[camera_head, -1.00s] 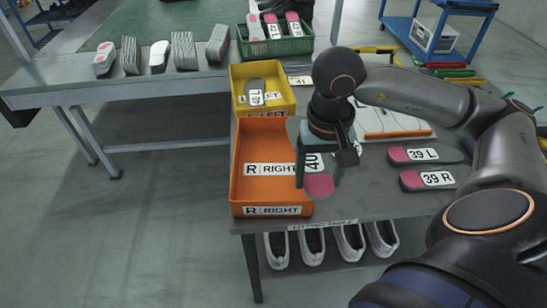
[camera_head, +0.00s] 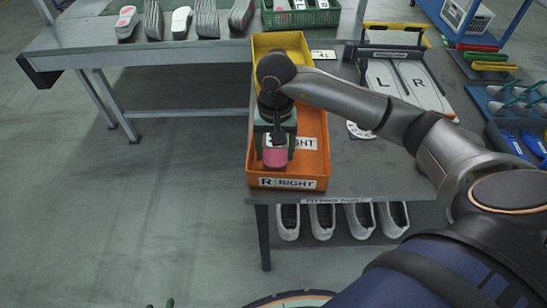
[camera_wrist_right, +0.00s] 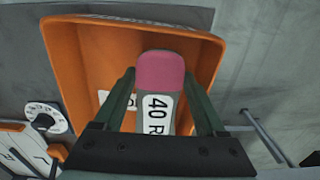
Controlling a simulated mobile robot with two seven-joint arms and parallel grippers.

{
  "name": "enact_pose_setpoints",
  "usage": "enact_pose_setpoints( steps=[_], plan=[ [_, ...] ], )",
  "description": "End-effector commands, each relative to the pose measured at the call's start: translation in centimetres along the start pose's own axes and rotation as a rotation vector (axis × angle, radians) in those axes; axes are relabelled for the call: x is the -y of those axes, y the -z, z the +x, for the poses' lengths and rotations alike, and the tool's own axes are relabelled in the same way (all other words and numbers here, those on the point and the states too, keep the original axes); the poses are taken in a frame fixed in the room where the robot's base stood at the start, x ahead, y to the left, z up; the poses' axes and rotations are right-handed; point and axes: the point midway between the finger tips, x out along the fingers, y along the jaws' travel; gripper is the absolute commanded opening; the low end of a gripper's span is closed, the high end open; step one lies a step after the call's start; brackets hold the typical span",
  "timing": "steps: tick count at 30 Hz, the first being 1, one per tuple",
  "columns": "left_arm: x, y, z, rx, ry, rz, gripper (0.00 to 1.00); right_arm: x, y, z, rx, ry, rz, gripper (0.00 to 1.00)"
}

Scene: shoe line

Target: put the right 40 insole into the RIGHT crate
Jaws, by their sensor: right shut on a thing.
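The right 40 insole, grey with a pink heel and a "40 R" label, shows in the right wrist view (camera_wrist_right: 158,105) and in the head view (camera_head: 275,158). My right gripper (camera_head: 275,150) is shut on it, with a green finger on each side. It holds the insole over the orange RIGHT crate (camera_head: 318,165), whose walls also show in the right wrist view (camera_wrist_right: 66,62). I cannot tell whether the insole touches the crate floor. Small dark green tips at the bottom edge of the head view seem to be my left gripper (camera_head: 161,304); its state is unclear.
The yellow crate (camera_head: 292,40) stands behind the orange one, partly hidden by my arm. An L/R board (camera_head: 408,85) lies to the right on the table (camera_head: 345,180). White shoes (camera_head: 322,218) stand below. A green crate (camera_head: 300,18) sits on the back bench.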

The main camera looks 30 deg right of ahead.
Motion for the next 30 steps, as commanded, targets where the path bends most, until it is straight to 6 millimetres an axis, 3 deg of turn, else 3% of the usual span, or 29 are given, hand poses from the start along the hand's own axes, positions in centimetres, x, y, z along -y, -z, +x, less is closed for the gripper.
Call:
enact_pose_setpoints(
  steps=[8, 20, 21, 24, 30],
  plan=[
    [0.0, 0.2, -0.1, -0.002, 0.000, 0.000, 0.50, 0.4, 0.1, 3.4, 0.003, -0.001, -0.001, 0.20],
    [0.0, 0.0, 0.3, -0.007, -0.001, 0.000, 0.50, 0.4, 0.2, 4.1, 0.000, -0.001, -0.002, 0.20],
    [-0.1, 0.2, 0.2, -0.006, -0.002, 0.001, 0.50, 0.4, 0.2, 3.9, 0.000, -0.001, -0.002, 0.77],
    [-0.1, 0.3, 0.2, -0.006, -0.003, 0.001, 0.50, 0.4, 0.2, 3.9, 0.001, 0.000, -0.001, 0.86],
    [-0.1, 0.4, 0.1, -0.007, -0.004, 0.001, 0.50, 0.4, 0.2, 3.9, 0.001, 0.000, -0.001, 0.86]
  ],
)
